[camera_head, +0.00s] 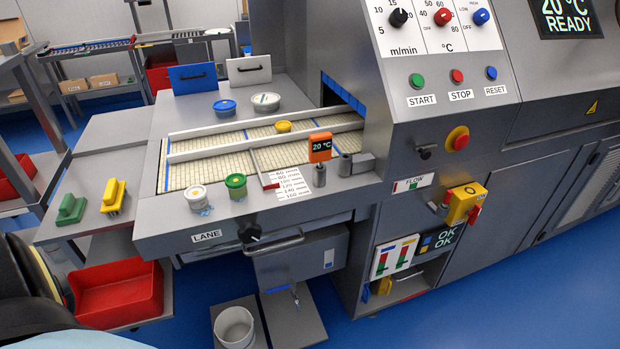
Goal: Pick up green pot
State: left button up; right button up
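The green pot (236,186) is a small tub with a green lid, standing upright at the front edge of the lane table, with a blue patch at its base. A similar white pot (196,198) with a pale lid stands just left of it, also with blue at its base. Neither of my grippers shows in the head view. A dark rounded part with a yellow ring, at the lower left edge, appears to be part of my own body.
The belt (215,168) runs behind the pots between pale rails. A sensor post (320,148) and a scale card (289,184) are to the right. Green and yellow brushes (114,197) lie on the left side table. A red bin (118,294) is below.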

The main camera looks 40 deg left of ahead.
aim_at(235, 183)
jog(key=z, duration=0.15)
jog(key=i, duration=1.55)
jog(key=u, duration=2.65)
